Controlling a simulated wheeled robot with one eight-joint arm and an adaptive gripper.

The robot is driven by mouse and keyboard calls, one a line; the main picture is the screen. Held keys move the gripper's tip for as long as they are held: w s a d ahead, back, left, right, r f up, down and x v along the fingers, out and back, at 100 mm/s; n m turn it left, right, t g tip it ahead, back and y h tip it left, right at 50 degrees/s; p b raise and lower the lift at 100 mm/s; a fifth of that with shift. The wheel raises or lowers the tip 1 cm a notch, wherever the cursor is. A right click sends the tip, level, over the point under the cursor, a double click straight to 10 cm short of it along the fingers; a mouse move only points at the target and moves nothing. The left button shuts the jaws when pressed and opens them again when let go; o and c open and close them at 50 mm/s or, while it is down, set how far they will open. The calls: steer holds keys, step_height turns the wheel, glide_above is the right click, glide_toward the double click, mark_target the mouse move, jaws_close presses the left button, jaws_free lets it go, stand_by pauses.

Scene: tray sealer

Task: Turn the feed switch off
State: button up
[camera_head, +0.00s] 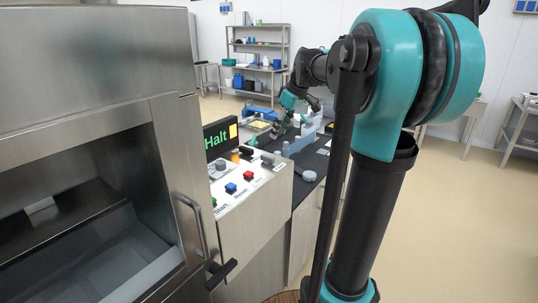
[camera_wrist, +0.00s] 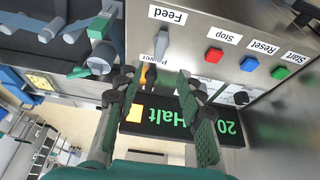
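The control panel carries a label "Feed" with a grey lever-like switch beside it; this feed switch (camera_wrist: 162,42) shows near the top middle of the wrist view, which looks at the panel upside down. In the head view the feed switch (camera_head: 267,160) is small and dark near the panel's far end. Which setting it is on I cannot tell. My gripper (camera_wrist: 155,80) is open and empty, with its two fingers apart and the switch beyond the gap between the tips, not touched. In the head view my gripper (camera_head: 281,127) is small, beyond the panel.
A red Stop button (camera_wrist: 214,55), blue Reset button (camera_wrist: 249,64) and green Start button (camera_wrist: 279,73) sit along the panel. An orange part (camera_wrist: 149,76) is by the Power label. The display (camera_head: 221,137) reads "Halt". The sealer's door handle (camera_head: 193,222) is near left.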

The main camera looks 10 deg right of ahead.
mark_target(268, 156)
steer(key=x, duration=1.2)
steer(key=shift+c, duration=0.5)
steer(key=shift+r, duration=0.1)
jaws_close()
